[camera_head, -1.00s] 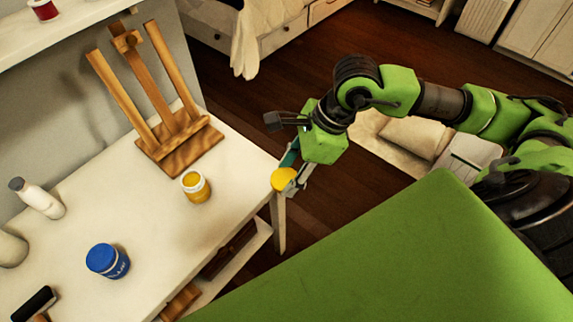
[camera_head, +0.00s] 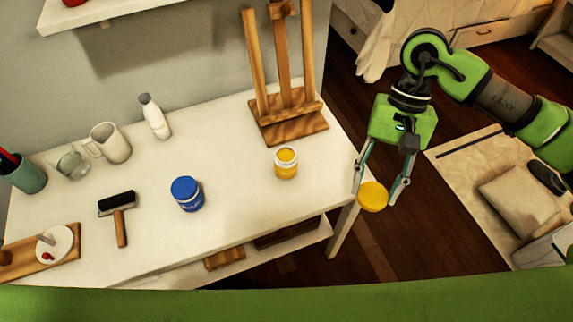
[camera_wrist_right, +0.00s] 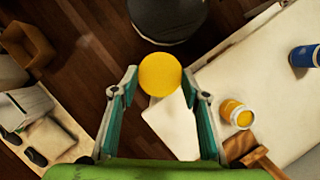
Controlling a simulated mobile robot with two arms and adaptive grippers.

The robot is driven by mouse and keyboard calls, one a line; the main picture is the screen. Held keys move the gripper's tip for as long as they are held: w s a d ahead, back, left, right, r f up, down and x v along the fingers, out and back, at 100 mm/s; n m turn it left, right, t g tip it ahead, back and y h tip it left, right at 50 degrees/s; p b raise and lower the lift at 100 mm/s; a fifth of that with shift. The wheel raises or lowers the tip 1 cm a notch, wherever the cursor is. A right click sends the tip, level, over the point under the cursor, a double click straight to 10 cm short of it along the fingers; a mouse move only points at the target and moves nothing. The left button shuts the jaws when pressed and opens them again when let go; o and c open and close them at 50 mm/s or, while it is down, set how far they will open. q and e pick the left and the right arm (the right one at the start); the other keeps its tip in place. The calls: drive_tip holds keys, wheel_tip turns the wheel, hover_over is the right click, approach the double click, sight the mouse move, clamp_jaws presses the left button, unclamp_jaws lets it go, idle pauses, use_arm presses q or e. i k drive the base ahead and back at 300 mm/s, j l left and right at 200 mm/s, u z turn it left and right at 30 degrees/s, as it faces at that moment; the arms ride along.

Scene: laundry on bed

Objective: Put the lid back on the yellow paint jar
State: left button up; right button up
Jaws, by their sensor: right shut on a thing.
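The yellow paint jar (camera_head: 286,163) stands open and upright on the white table near its right end, with yellow paint showing at its mouth. It also shows in the right wrist view (camera_wrist_right: 237,114). My right gripper (camera_head: 374,197) is shut on the round yellow lid (camera_head: 373,196), held at its fingertips. The lid shows between the fingers in the right wrist view (camera_wrist_right: 160,74). The gripper and lid appear to the right of the jar, past the table's right edge and apart from the jar. My left gripper is not in view.
A wooden easel (camera_head: 290,115) stands behind the jar. A blue jar (camera_head: 187,194) stands to its left. The table (camera_head: 240,195) is clear between the two jars.

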sight(285, 158)
drive_tip(key=l+u, duration=0.2)
drive_tip(key=u, duration=0.2)
drive_tip(key=i+l+u, duration=0.1)
drive_tip(key=l+u, duration=0.15)
drive_tip(key=u, duration=0.15)
drive_tip(key=l+u, duration=0.25)
drive_tip(key=u, duration=0.15)
drive_tip(key=l+u, duration=0.2)
drive_tip(key=u, duration=0.2)
drive_tip(key=k+l, duration=0.1)
drive_tip(key=l, duration=0.3)
drive_tip(key=k+l+u, duration=0.15)
drive_tip(key=l, duration=0.2)
drive_tip(key=k+l, duration=0.1)
drive_tip(key=l, duration=0.3)
drive_tip(key=k+l+u, duration=0.1)
drive_tip(key=l, duration=0.25)
drive_tip(key=k, duration=0.05)
